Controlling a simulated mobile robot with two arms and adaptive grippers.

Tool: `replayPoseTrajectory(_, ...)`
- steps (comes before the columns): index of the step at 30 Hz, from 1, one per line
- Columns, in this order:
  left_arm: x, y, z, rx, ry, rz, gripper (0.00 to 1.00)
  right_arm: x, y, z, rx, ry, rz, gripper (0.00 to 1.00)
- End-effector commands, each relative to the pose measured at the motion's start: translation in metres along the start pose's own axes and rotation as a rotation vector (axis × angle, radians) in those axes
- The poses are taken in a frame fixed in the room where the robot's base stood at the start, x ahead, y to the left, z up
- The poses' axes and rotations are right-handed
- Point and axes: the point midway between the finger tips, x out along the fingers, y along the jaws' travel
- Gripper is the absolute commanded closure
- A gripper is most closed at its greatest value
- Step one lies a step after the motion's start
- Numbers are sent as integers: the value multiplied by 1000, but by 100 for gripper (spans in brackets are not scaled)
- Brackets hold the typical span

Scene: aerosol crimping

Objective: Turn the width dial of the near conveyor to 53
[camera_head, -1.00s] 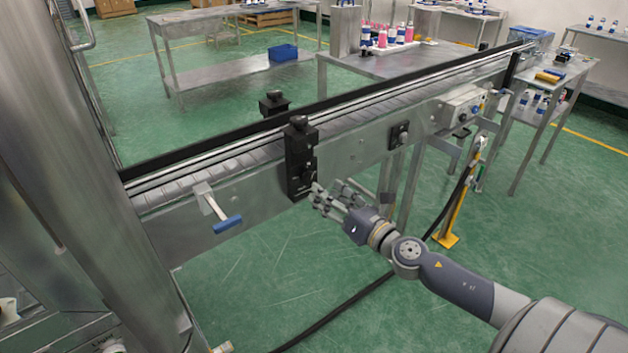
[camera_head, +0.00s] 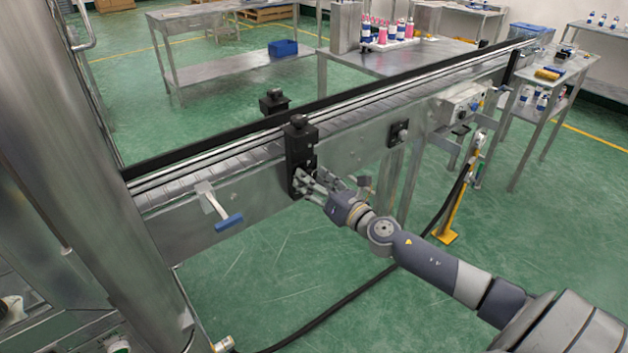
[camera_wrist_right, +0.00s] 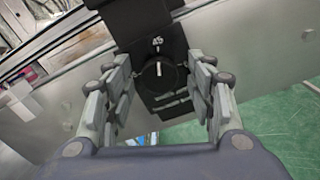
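The near conveyor (camera_head: 240,185) runs diagonally across the head view. A black bracket block (camera_head: 300,150) is mounted on its near side; it also shows in the right wrist view (camera_wrist_right: 150,30). The round black width dial (camera_wrist_right: 160,73), with a white pointer line, is on the block's face, below a white number that looks like 45. My right gripper (camera_head: 312,184) is at the block's lower part. In the right wrist view its fingers (camera_wrist_right: 160,100) stand open on both sides of the dial, with no clear contact. In the head view the fingers hide the dial. My left gripper is not in view.
A blue-handled lever (camera_head: 228,222) sticks out from the conveyor side, left of the block. A small black control box (camera_head: 398,134) is further right on the conveyor.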

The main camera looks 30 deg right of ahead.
Motion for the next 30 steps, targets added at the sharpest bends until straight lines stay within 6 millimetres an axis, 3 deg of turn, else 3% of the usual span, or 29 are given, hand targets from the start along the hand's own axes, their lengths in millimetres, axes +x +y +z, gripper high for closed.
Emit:
replayPoseTrajectory(1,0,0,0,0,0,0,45,0,0,0,0,0,0,60)
replayPoseTrajectory(5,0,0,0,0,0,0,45,0,0,0,0,0,0,90)
replayPoseTrajectory(6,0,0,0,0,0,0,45,0,0,0,0,0,0,94)
replayPoseTrajectory(19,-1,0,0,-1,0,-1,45,0,0,0,60,-1,-1,94)
replayPoseTrajectory(30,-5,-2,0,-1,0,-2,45,0,0,1,340,-1,0,94)
